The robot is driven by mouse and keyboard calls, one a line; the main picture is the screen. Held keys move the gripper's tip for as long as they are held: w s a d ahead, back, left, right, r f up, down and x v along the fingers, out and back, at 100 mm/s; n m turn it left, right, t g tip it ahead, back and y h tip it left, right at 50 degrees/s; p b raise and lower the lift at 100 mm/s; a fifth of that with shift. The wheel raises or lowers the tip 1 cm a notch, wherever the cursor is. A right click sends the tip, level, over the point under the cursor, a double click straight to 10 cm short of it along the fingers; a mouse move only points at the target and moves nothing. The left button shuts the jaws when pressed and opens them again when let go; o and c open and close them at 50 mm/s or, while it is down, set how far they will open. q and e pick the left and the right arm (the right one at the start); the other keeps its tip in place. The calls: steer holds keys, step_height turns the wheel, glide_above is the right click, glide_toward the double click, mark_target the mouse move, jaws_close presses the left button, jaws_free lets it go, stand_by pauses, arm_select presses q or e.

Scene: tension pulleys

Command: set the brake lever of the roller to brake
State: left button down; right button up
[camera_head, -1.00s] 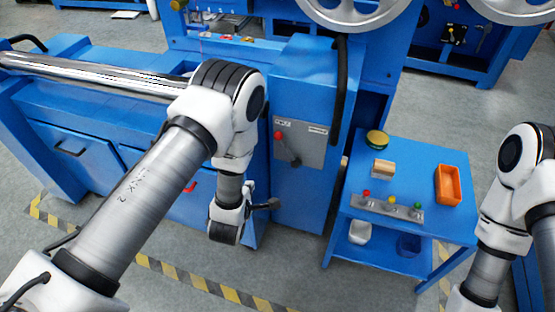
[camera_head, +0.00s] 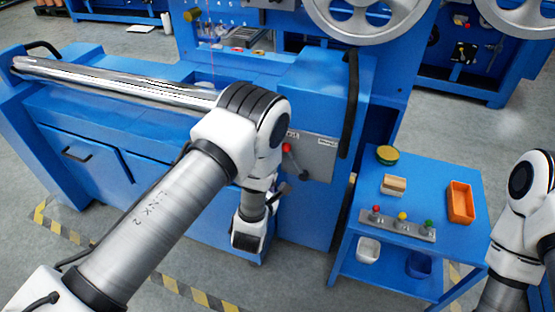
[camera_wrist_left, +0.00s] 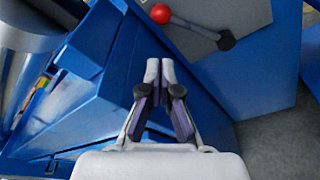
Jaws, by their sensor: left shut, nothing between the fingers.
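The brake lever (camera_head: 296,161) sits on a grey plate (camera_head: 320,160) on the blue machine's front. Its red knob points up and left from a dark pivot. In the left wrist view, the lever (camera_wrist_left: 193,27) is at the top, with the red knob left of the pivot. The plate's labels are too small to read. The chrome roller (camera_head: 120,84) lies along the machine's top at left. My left gripper (camera_wrist_left: 160,66) is shut and empty, its fingertips below the red knob in that view and apart from it. My right gripper is out of frame.
A blue side table (camera_head: 430,180) stands right of the machine, with a button box (camera_head: 398,224), an orange bin (camera_head: 460,203) and a wooden block (camera_head: 393,185) on it. Floor is free in front.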

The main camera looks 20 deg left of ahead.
mark_target(295, 162)
arm_select(q)
steer(key=w+a+f+b, duration=0.1)
steer(key=w, duration=0.9)
steer(key=shift+f, duration=0.3)
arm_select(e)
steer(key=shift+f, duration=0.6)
arm_select(q)
steer(key=shift+s+a, duration=0.1)
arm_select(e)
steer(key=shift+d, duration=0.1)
